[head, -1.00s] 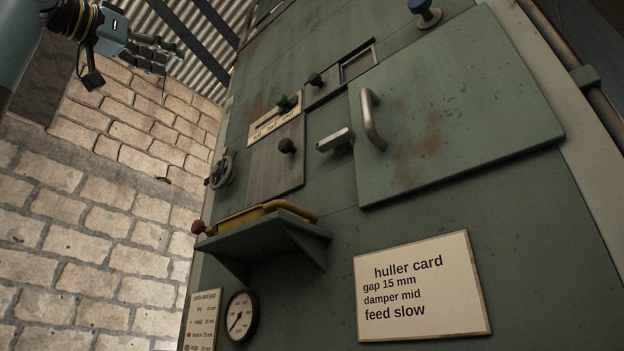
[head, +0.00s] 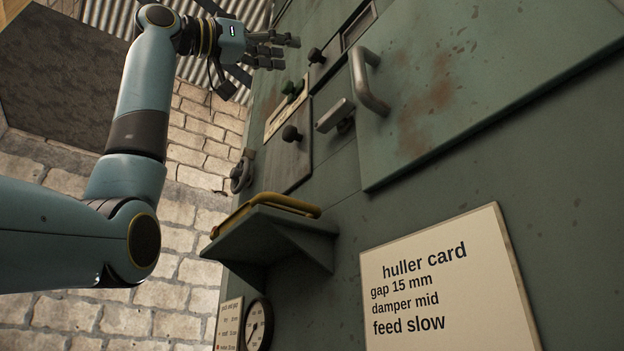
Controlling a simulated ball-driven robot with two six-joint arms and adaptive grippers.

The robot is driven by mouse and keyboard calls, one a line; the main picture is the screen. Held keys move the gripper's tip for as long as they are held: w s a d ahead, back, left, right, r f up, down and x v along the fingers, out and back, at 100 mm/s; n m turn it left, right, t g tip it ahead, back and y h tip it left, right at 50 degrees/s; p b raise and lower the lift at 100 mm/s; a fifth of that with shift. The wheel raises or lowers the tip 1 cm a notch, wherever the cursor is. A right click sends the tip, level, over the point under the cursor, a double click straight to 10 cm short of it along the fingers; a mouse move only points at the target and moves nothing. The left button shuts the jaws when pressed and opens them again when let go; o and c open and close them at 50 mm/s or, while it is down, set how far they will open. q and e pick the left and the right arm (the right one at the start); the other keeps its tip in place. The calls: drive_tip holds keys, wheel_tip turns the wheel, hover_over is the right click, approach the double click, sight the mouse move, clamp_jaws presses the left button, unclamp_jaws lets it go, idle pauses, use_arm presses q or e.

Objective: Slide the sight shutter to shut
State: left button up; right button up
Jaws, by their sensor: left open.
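The panel does not label the sight shutter. A small plate with a black knob (head: 316,56) sits beside a framed opening (head: 358,26) at the top of the green machine and looks like it. The opening shows uncovered in part, and its top is cut off by the picture edge. My left gripper (head: 287,52) is open and empty, its fingers pointing right at the knob. The fingertips are just left of the knob in the picture; I cannot tell if they touch. My right gripper is not in view.
A shelf (head: 270,232) with a yellow bar juts out below. A brick wall (head: 190,225) is at left.

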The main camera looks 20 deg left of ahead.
sight(310, 55)
use_arm(q)
drive_tip(key=p+x, duration=0.2)
drive_tip(key=x, duration=0.4)
drive_tip(key=shift+d+r+p, duration=0.1)
drive_tip(key=shift+d+p, duration=0.05)
drive_tip(key=shift+p, duration=0.15)
drive_tip(key=shift+w+d, duration=0.1)
drive_tip(key=shift+w, duration=0.15)
drive_tip(key=shift+c, duration=0.6)
drive_tip(key=c, duration=0.7)
drive_tip(key=shift+c, duration=1)
clamp_jaws()
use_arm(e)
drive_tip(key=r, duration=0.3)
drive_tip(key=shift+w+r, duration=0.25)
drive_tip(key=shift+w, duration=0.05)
